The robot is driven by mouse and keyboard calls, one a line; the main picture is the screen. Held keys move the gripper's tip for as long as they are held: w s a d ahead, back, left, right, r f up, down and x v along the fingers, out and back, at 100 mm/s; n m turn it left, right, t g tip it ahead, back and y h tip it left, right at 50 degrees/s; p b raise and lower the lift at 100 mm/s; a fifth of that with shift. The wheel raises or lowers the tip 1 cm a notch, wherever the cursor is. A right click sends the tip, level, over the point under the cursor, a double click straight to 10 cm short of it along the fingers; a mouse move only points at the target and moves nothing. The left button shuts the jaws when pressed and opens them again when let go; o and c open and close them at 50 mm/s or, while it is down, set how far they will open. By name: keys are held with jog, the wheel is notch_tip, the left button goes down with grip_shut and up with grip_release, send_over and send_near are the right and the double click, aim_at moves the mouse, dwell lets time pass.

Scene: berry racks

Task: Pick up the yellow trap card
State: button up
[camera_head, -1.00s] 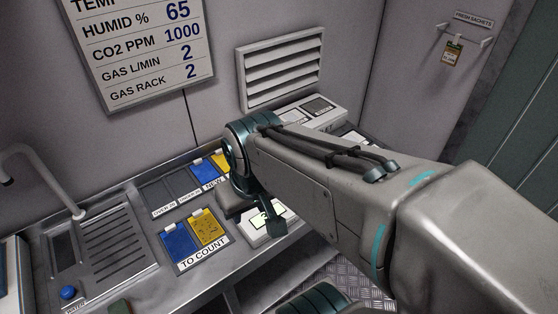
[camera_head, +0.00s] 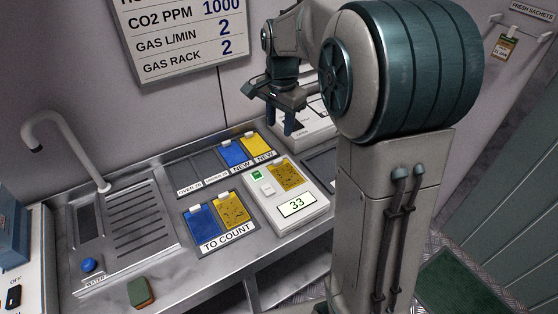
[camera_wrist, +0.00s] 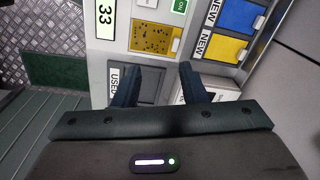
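A yellow trap card with dark specks (camera_head: 285,178) lies on the white counting device (camera_head: 314,208), whose display reads 33. It also shows in the wrist view (camera_wrist: 155,38), beyond my fingertips and apart from them. A second speckled yellow card (camera_head: 232,209) lies beside a blue card (camera_head: 203,220) in the "TO COUNT" tray. A plain yellow card (camera_head: 256,144) lies in a "NEW" slot. It shows in the wrist view too (camera_wrist: 226,47). My gripper (camera_wrist: 158,78) is open and empty, with its fingers apart. In the head view it hangs above the back of the counter, right of the NEW cards.
A blue card (camera_head: 232,153) fills the other NEW slot. Two grey slots (camera_head: 196,172) lie left of it. A "USED" slot (camera_wrist: 149,88) shows between my fingers. A sink with tap (camera_head: 84,155) and a sponge (camera_head: 141,292) are at left.

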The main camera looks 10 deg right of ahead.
jog(key=w+f+m, duration=0.3)
jog(key=w+f, duration=0.1)
jog(key=w, duration=0.2)
send_over(276, 160)
jog(key=shift+g, duration=0.4)
jog(key=f, duration=0.8)
jog(key=shift+w+a+f, duration=0.2)
jog(key=shift+a+f, duration=0.1)
jog(key=shift+s+d+f, duration=0.15)
jog(key=shift+f, duration=1.2)
jog(key=shift+s+d+f, duration=0.1)
jog(key=shift+s+f, duration=0.05)
jog(key=shift+f, duration=1.2)
grip_shut()
